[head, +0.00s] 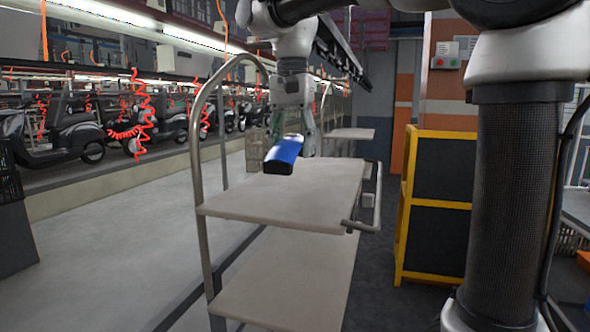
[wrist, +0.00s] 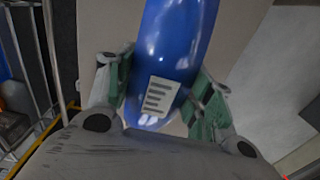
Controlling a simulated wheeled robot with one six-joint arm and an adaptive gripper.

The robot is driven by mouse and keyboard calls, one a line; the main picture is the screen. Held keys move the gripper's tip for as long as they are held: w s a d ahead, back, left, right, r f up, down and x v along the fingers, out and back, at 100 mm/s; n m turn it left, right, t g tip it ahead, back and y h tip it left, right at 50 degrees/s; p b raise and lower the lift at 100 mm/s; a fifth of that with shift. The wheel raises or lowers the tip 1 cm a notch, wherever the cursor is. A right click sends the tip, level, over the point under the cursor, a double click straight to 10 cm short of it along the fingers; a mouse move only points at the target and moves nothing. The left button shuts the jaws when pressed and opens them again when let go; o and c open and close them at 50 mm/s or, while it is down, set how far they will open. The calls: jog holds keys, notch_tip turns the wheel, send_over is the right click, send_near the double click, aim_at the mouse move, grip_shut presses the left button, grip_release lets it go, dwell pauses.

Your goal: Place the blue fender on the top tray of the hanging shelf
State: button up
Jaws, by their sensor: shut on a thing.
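The blue fender (head: 283,155) hangs in my gripper above the top tray (head: 285,195) of the hanging shelf in the head view. In the wrist view the curved, glossy blue fender (wrist: 175,45) with a white label sits between the two green-padded fingers of my gripper (wrist: 165,95). The gripper is shut on it. The tray's beige surface (wrist: 105,30) shows behind the fender in the wrist view. The bare top tray has nothing else on it that I can see. From these views I cannot tell how large the gap between fender and tray is.
A lower tray (head: 290,275) lies under the top one, and a curved metal tube frame (head: 204,165) rises at its left. A yellow-framed dark cabinet (head: 435,205) stands at the right. Scooters (head: 50,135) line the left, with red coiled hoses (head: 143,115) hanging. Grey floor (head: 120,245) is clear at left.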

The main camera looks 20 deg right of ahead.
jog(key=shift+f, duration=2.6)
jog(key=shift+f, duration=0.1)
jog(key=o, duration=1.3)
jog(key=shift+c, duration=0.2)
notch_tip(320, 180, up, 12)
jog(key=shift+r, duration=0.1)
